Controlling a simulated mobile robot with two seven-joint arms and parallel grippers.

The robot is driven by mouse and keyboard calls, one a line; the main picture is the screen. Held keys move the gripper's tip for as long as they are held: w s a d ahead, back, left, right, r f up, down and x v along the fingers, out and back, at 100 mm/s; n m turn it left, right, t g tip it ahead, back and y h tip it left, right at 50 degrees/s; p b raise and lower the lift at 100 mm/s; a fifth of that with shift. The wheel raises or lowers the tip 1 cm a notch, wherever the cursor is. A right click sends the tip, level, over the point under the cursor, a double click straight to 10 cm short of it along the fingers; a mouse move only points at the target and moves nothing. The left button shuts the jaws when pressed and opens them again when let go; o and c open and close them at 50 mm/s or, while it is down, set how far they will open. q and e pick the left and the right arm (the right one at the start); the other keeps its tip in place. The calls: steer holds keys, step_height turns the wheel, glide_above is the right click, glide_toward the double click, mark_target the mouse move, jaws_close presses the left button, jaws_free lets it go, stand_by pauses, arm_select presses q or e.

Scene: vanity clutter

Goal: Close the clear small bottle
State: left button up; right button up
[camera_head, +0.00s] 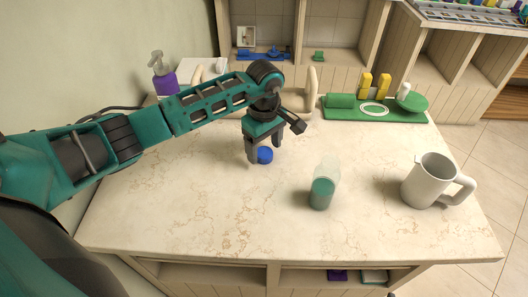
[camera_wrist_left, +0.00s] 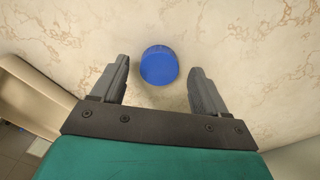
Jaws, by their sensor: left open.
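A clear small bottle (camera_head: 323,186) with green liquid in its lower part stands upright on the marble-look counter, right of centre. No cap shows on its top. A round blue cap (camera_head: 265,155) lies on the counter behind and left of the bottle. My left gripper (camera_head: 263,158) points down at the cap. In the left wrist view the left gripper (camera_wrist_left: 158,75) is open, and the blue cap (camera_wrist_left: 159,66) sits between and slightly beyond the fingertips, with a gap on both sides. My right gripper is in neither view.
A white mug (camera_head: 425,182) stands at the counter's right. A green tray (camera_head: 392,117) with yellow items is at the back right. A purple pump bottle (camera_head: 163,75) stands at the back left. The front and left counter are clear.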

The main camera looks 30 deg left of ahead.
mark_target(264, 153)
arm_select(q)
steer(key=shift+f, duration=0.75)
steer(key=c, duration=1.1)
steer(key=shift+r, duration=0.1)
steer(key=shift+c, duration=0.2)
step_height(264, 153, up, 20)
